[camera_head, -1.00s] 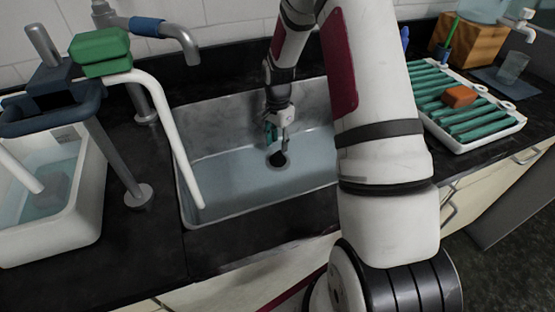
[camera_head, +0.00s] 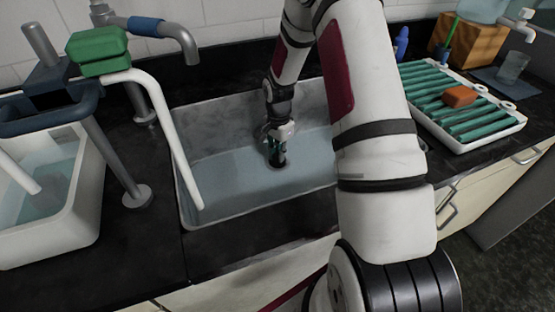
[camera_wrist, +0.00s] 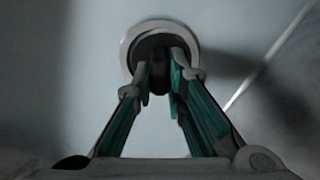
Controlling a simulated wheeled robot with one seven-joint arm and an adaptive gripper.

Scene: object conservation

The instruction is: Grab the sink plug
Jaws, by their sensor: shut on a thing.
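The dark sink plug (camera_wrist: 160,72) sits at the pale drain ring (camera_wrist: 128,50) in the sink floor. My gripper (camera_wrist: 160,80) reaches down to the drain, with its teal-lined fingers closed in on the plug from both sides. In the head view my gripper (camera_head: 277,160) is over the drain in the sink basin (camera_head: 225,180). The fingers hide most of the plug there. I cannot tell whether the plug is lifted clear of the drain.
A white hose (camera_head: 165,120) hangs into the sink's left side. A faucet (camera_head: 180,38) is behind it. A white tub (camera_head: 85,215) stands at left, and a drying rack (camera_head: 515,125) with an orange sponge (camera_head: 460,96) at right. The sink walls surround my gripper.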

